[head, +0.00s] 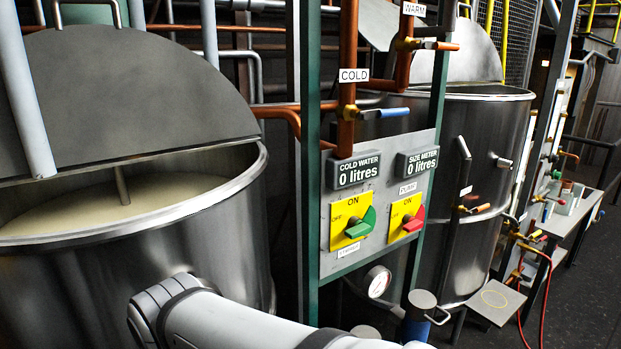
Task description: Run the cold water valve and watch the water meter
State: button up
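The cold water valve (350,112) is a brass body on a vertical copper pipe, below a white COLD label (354,75). Its blue lever (392,113) points right, across the pipe. Below it, the cold water meter (358,171) is a dark display reading "0 litres". Part of my white arm shows along the bottom left, in front of the near vat. My gripper is not in view.
A size meter (418,162) also reads "0 litres". Below are a green-handled switch (360,224) and a red-handled switch (414,219). A warm valve (408,44) sits above right. Steel vats stand left (130,230) and right (490,140) of the panel. A small shelf (495,302) juts out lower right.

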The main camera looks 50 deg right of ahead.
aim_at(378, 114)
jog(key=u, duration=0.05)
jog(key=k, duration=1.6)
